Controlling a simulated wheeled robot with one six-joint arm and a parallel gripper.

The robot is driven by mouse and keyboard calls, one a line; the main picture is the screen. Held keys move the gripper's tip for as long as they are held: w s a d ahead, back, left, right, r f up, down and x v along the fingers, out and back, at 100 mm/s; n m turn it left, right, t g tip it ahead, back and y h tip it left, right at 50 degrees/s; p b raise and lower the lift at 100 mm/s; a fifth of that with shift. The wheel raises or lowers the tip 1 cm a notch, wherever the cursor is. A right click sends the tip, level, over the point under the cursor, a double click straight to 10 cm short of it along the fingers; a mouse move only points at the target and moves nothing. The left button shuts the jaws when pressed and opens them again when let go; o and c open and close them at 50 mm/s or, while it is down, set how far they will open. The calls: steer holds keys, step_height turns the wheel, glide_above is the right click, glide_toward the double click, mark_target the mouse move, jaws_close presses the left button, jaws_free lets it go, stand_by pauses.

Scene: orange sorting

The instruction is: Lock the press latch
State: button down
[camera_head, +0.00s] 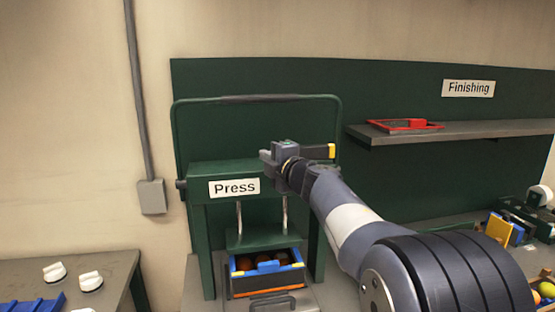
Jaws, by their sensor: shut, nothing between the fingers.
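The press (205,172) is a dark green frame with a white "Press" label, standing left of centre. A tall bar handle (262,98) arches over its top, and two metal rods (284,214) run down to its plate (262,240). I cannot pick out the latch for certain; a dark knob (181,185) sticks out at the press's left side. My arm hides part of the press's right side.
A blue and black bin (240,282) with dark orange round things sits under the press plate. A shelf (460,133) with a red tray (403,125) is at right. A bench (108,263) with white knobs (90,281) stands at left. Tools and bins crowd the far right.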

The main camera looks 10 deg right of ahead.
steer(key=shift+w+d+p, duration=0.25)
steer(key=shift+w+p, duration=0.05)
steer(key=shift+w, duration=0.75)
steer(key=d, duration=0.3)
steer(key=shift+s, duration=0.15)
steer(key=shift+p, duration=0.3)
